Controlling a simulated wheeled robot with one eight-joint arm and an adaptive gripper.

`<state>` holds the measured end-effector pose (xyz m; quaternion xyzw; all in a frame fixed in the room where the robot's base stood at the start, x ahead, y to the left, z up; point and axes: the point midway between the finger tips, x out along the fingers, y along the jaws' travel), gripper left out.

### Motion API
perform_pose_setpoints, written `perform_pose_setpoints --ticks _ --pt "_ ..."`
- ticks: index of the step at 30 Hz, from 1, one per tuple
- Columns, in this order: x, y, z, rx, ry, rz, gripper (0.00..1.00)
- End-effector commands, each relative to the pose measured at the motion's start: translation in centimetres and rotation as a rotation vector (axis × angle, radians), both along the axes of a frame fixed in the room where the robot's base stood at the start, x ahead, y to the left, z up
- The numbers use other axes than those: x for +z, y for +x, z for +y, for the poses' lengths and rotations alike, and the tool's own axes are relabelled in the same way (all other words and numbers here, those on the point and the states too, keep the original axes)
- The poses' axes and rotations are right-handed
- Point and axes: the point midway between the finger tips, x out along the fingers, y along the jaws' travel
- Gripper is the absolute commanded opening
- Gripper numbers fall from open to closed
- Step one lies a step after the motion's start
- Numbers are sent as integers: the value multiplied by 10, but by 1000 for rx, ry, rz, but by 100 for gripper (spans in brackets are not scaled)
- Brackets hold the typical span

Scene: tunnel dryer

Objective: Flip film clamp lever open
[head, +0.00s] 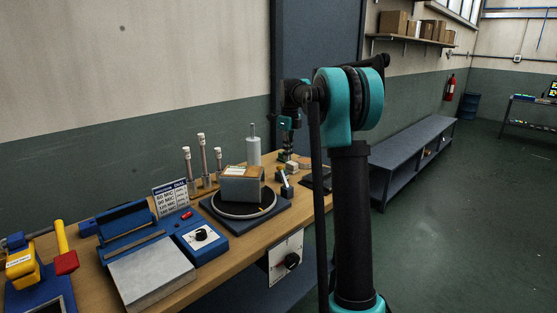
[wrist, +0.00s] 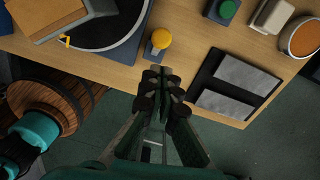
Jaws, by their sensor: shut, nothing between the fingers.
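I cannot tell for certain which part is the film clamp lever. A small yellow tab (wrist: 67,41) sits at the rim of the dark round turntable (wrist: 112,35) in the wrist view. The turntable also shows in the head view (head: 218,209), with a grey-brown box (head: 241,187) on it. A yellow round knob (wrist: 161,39) on a small grey base stands beside the turntable's plate. My gripper (wrist: 162,82) is shut and empty, in front of the table edge in the picture and apart from the knob and tab. In the head view my arm partly hides the bench's right end.
A black mat with grey pads (wrist: 235,88) lies right of my gripper. A wooden barrel-like thing (wrist: 50,95) is at lower left.

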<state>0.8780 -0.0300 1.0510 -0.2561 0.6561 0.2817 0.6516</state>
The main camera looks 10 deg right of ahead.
Motion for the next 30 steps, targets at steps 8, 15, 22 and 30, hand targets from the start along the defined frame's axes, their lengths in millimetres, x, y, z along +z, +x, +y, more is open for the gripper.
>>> perform_pose_setpoints --ticks 8,15,22,30 --pt "53 27 19 3 1 -1 0" --pt "79 38 27 3 1 -1 0" --pt "85 41 28 3 1 -1 0" --pt "84 40 28 7 1 -1 0"
